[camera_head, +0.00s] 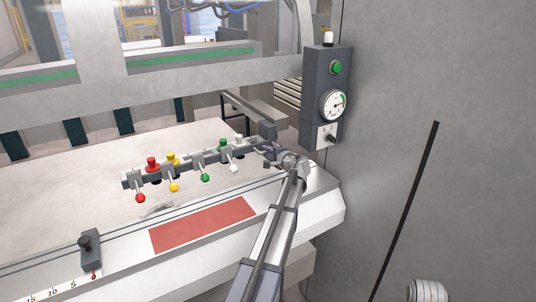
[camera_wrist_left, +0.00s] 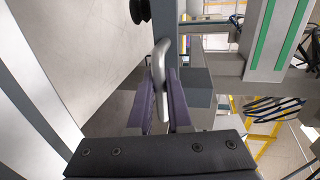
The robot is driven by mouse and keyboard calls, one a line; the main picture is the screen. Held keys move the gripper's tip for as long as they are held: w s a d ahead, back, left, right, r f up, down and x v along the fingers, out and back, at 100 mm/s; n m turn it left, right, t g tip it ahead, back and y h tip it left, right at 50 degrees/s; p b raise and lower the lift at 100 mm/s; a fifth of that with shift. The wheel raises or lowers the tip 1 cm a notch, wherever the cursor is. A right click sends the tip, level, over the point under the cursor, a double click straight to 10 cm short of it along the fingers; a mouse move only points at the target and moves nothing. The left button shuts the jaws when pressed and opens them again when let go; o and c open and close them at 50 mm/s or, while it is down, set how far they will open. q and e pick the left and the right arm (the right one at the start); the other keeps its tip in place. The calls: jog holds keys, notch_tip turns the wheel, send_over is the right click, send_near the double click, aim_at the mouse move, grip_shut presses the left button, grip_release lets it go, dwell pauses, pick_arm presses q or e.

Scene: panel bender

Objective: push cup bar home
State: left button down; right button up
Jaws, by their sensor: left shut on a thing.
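The cup bar (camera_head: 190,164) is a dark bar lying across the pale table, with red, yellow, green and white knobs and small levers with matching balls. Its right end is near a dark block (camera_head: 267,131). My left gripper (camera_head: 274,154) is at the right end of the bar. In the left wrist view its two purple fingers (camera_wrist_left: 162,105) are shut on a light grey curved handle (camera_wrist_left: 161,58). The handle's join to the bar is hard to make out in the head view. My right gripper is in neither view.
A control box (camera_head: 328,97) with a green button, a dial and a switch stands at the right, close to my arm. A red pad (camera_head: 203,224) lies on the front ledge. A dark stop (camera_head: 91,250) sits by a scale at lower left. A grey wall fills the right side.

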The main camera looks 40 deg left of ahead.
pick_arm(q)
jog(key=c, duration=0.9)
grip_release()
jog(key=shift+o, duration=0.2)
jog(key=shift+d, duration=0.1)
jog(key=v, duration=0.2)
jog(key=p+v, duration=0.1)
jog(key=v, duration=0.3)
jog(key=shift+s+d+r+p, duration=0.15)
jog(key=shift+s+r+p, duration=0.05)
jog(key=shift+s+p, duration=0.15)
jog(key=shift+s+d, duration=0.2)
jog(key=shift+d, duration=0.3)
jog(key=shift+w, duration=0.1)
